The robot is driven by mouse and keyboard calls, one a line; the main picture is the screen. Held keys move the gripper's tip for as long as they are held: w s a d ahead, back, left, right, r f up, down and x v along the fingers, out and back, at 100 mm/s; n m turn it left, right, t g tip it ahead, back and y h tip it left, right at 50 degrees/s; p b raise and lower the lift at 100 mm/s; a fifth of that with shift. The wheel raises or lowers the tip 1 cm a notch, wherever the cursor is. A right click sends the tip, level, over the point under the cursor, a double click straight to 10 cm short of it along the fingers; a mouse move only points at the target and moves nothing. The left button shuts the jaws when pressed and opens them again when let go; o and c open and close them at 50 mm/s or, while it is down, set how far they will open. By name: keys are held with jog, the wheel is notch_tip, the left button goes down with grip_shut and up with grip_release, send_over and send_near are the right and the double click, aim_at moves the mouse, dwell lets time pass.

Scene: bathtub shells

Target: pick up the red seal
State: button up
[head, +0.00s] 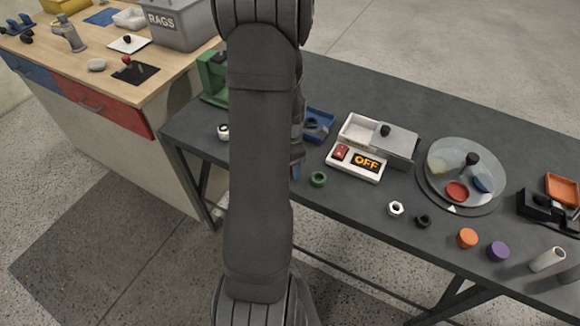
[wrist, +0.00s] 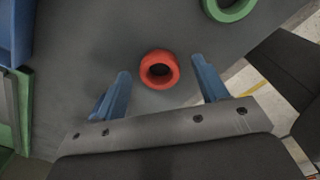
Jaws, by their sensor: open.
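The red seal (wrist: 159,70) is a thick ring lying on the dark table in the wrist view. My gripper (wrist: 164,82) is open, with one blue finger to the left of the seal and the other to its right. The seal lies near the line between the fingertips, and neither finger appears to touch it. In the head view my arm hides the seal and most of my gripper; a bit of blue finger (head: 296,170) shows beside the arm.
A green ring (wrist: 230,8) lies beyond the right finger; it also shows in the head view (head: 318,179). A blue holder (head: 319,125) and a green block (head: 212,78) stand nearby. A white box with an OFF display (head: 366,163) is farther right. The table edge is close.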

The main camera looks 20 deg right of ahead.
jog(key=c, duration=1.1)
jog(key=shift+o, duration=0.2)
